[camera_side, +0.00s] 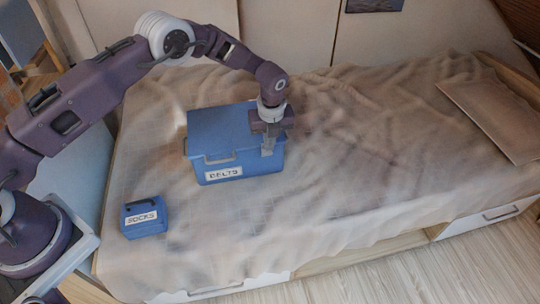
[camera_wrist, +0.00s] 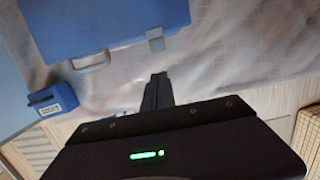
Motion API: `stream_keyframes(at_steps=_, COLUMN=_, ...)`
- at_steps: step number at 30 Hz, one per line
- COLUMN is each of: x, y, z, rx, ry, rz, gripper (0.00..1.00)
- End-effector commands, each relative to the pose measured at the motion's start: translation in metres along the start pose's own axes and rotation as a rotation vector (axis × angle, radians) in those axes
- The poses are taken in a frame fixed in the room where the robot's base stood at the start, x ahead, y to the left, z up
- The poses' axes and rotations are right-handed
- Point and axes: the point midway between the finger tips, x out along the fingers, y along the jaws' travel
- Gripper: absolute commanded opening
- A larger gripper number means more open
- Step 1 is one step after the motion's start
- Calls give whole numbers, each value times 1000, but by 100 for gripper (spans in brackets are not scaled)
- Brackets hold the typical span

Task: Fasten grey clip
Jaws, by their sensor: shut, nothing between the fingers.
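The blue box (camera_side: 228,122) labelled BELTS stands on the bed with its lid down. A grey loop-shaped clip (camera_side: 220,160) is on its front, left of the middle; it sticks out from the box edge in the wrist view (camera_wrist: 92,62). A second grey clip (camera_wrist: 156,40) is at the same edge further right, seeming to lie closer against the box. My gripper (camera_side: 268,150) is at the front right of the box and partly hides that area. Its dark fingers (camera_wrist: 157,88) are shut and empty, a little short of the right clip in the wrist view.
A small blue box (camera_side: 145,218) labelled SOCKS, with a dark handle, sits at the front left of the bed. A pillow (camera_side: 490,108) lies at the right. The rumpled cover (camera_side: 370,150) right of the large box is clear.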

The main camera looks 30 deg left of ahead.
Motion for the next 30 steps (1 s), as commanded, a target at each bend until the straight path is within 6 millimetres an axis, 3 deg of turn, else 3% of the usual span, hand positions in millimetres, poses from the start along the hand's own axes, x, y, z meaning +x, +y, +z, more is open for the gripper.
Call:
stream_keyframes(at_steps=6, x=-25, y=0, z=14, rx=1, ry=-1, rz=0, gripper=0)
stream_keyframes(at_steps=17, x=-28, y=0, z=15, rx=0, ry=0, rz=0, gripper=0)
stream_keyframes(at_steps=19, x=-40, y=0, z=18, rx=-33, ry=-4, rz=-7, gripper=0)
stream_keyframes(at_steps=20, x=-52, y=2, z=21, rx=-68, ry=-6, rz=-14, gripper=0)
stream_keyframes(at_steps=23, x=-125, y=16, z=31, rx=-300, ry=-17, rz=-57, gripper=0)
stream_keyframes(at_steps=24, x=-162, y=29, z=33, rx=-432, ry=-18, rz=-78, gripper=0)
stream_keyframes(at_steps=27, x=-247, y=72, z=24, rx=-774, ry=-8, rz=-136, gripper=0)
stream_keyframes(at_steps=30, x=-315, y=125, z=1, rx=-1113, ry=20, rz=-198, gripper=0)
